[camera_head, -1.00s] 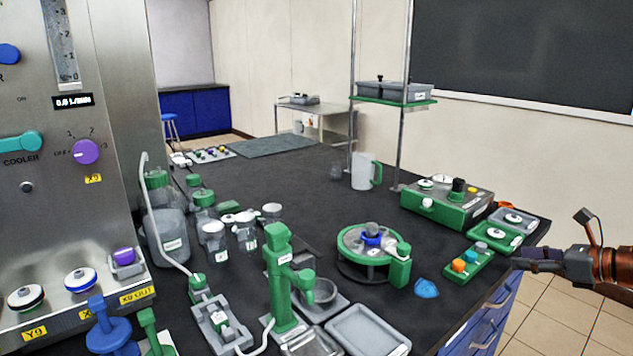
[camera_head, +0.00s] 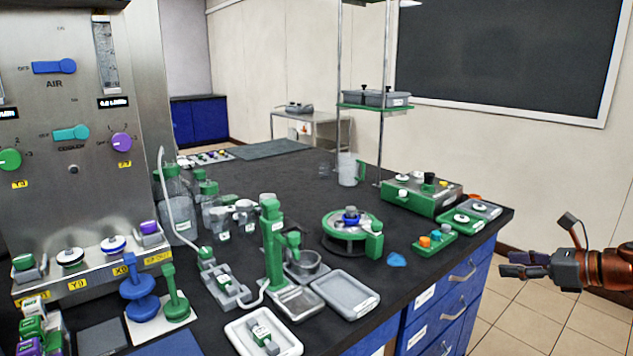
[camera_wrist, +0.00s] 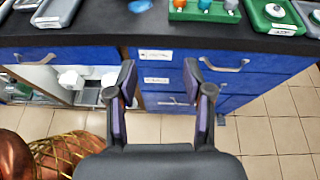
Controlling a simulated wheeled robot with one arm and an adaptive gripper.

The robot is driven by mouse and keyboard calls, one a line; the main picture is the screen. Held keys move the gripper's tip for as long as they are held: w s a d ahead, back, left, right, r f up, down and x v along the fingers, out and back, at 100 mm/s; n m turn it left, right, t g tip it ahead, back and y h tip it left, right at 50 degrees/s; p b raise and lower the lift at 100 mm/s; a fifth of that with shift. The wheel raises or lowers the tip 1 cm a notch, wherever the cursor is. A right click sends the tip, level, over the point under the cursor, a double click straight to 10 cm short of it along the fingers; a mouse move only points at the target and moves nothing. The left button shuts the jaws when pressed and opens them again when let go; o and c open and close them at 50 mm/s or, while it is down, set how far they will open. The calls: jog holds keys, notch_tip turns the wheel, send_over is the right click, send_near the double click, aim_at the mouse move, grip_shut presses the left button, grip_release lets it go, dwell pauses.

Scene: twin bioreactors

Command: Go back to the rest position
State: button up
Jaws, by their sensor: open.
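My gripper (camera_head: 524,266) is at the right of the head view, off the right end of the black bench, over the tiled floor. In the wrist view my gripper (camera_wrist: 166,82) shows its two fingers spread apart with nothing between them. Beyond the fingers are the blue drawers (camera_wrist: 229,58) under the bench edge. My gripper touches nothing that I can see.
The black bench (camera_head: 290,185) carries a green round device (camera_head: 335,225), a green control box (camera_head: 418,198), a green tray of knobs (camera_head: 434,241) and grey trays (camera_head: 346,293). A steel bioreactor panel (camera_head: 75,205) stands at left. Tiled floor (camera_head: 540,325) lies clear at right.

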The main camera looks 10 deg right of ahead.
jog(key=a+n+g+y, duration=0.2)
jog(key=a+n+g, duration=0.5)
jog(key=a, duration=1.1)
jog(key=s+a+f+n+g+h, duration=0.1)
jog(key=s+a+n, duration=0.2)
jog(key=a+n, duration=0.3)
jog(key=s+a+f+n+g+h, duration=0.1)
jog(key=s+a+n, duration=0.2)
jog(key=a, duration=0.4)
jog(key=s+a+f+n+g+h, duration=0.1)
jog(key=s+a+f+n+g, duration=0.15)
jog(key=s, duration=0.25)
jog(key=s+a+f+n+g+h, duration=0.1)
jog(key=s+a+f+n+h, duration=0.1)
jog(key=s+a+f+n, duration=0.3)
jog(key=s+d+f+n+g+h, duration=0.1)
jog(key=s+d+f+n+h, duration=0.15)
jog(key=s, duration=0.45)
jog(key=s+d+f+n+g+h, duration=0.1)
jog(key=s+d+n+h, duration=0.2)
jog(key=s, duration=0.4)
notch_tip(320, 180, up, 18)
jog(key=t+y+p, duration=0.1)
jog(key=p, duration=1.6)
jog(key=shift+w+d, duration=0.3)
jog(key=shift+f, duration=0.15)
